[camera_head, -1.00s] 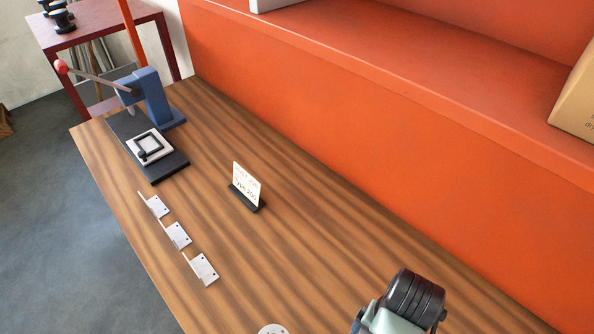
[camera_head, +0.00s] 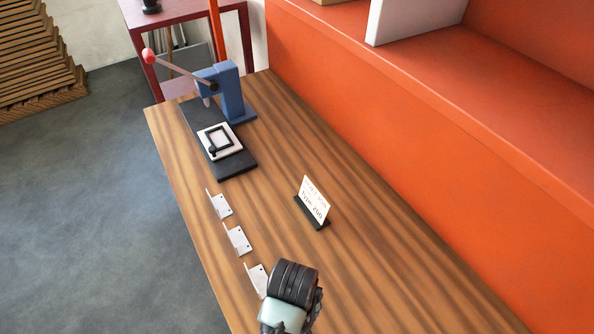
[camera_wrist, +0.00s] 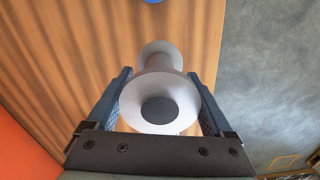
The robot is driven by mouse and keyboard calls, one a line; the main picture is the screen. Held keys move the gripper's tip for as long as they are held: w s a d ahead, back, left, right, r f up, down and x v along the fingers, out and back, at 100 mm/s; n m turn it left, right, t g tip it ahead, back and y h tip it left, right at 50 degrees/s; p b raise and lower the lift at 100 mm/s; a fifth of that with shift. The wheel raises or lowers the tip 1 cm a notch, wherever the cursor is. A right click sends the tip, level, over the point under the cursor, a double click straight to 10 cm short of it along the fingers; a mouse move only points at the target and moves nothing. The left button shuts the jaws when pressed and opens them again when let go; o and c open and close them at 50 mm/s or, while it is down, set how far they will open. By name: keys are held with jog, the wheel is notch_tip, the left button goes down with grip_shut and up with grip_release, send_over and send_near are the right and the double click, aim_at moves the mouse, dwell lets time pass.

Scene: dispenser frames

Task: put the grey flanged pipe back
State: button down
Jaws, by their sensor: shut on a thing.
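The grey flanged pipe (camera_wrist: 160,85) fills the middle of the wrist view. One round flange with a dark bore faces the camera, and a smaller-looking flange shows at its far end. My gripper (camera_wrist: 160,73) is shut on the pipe, with one blue finger on each side of it. Wooden table top shows behind the pipe; I cannot tell how far off it is. In the head view my dark wrist is at the bottom, over the table. It hides the fingers and the pipe there.
Several metal brackets (camera_head: 238,239) lie in a row along the table's (camera_head: 375,275) left edge; my wrist covers part of the nearest. A card in a black stand (camera_head: 313,203) and a blue lever press (camera_head: 233,95) stand beyond. An orange shelf (camera_head: 400,130) borders the right.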

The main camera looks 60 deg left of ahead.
jog(key=shift+w+f, duration=0.1)
jog(key=shift+f, duration=3.65)
jog(key=shift+f, duration=0.15)
grip_release()
notch_tip(320, 180, up, 12)
jog(key=shift+r, duration=0.15)
